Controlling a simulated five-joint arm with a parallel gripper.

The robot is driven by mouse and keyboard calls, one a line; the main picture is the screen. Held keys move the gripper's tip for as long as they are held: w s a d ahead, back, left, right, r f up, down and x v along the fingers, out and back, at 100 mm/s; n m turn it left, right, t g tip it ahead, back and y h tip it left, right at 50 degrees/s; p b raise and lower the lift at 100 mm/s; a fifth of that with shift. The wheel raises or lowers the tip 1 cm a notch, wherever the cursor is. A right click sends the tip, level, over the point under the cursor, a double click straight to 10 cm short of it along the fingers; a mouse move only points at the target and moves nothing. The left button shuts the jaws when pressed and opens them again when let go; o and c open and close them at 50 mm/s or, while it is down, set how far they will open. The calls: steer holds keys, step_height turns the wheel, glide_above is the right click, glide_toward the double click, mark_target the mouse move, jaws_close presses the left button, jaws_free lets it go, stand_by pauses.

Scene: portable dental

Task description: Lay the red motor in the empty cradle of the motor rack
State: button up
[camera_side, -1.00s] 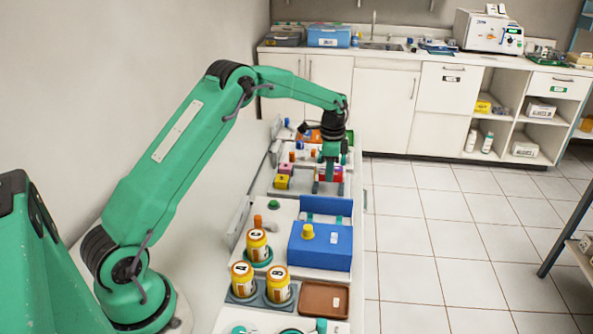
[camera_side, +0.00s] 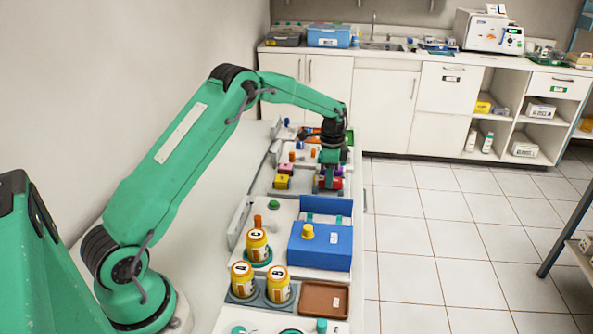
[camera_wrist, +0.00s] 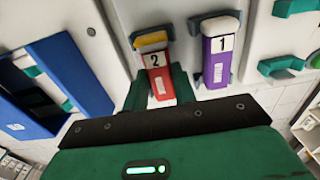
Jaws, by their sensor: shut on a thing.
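The red motor (camera_wrist: 159,86), marked 2 and with a yellow band at its far end, lies between the two green fingers of my gripper (camera_wrist: 159,72) in the wrist view. My gripper is shut on it. Grey prongs of a cradle (camera_wrist: 135,40) flank the motor's far end; I cannot tell whether it rests fully in them. The purple motor (camera_wrist: 217,62), marked 1, lies in the neighbouring cradle to the right. In the side view my gripper (camera_side: 329,184) is low over the right part of the motor rack (camera_side: 271,187), hiding most of the red motor.
A yellow block (camera_side: 282,182) and a magenta one (camera_side: 285,168) sit to the left of my gripper. A blue box (camera_side: 320,247) stands nearer the camera, with several labelled yellow jars (camera_side: 278,285) and a brown tray (camera_side: 324,300).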

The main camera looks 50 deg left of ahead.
steer(key=shift+f, duration=0.1)
stand_by(0.3)
steer(key=o, duration=1.1)
steer(key=shift+r, duration=3.9)
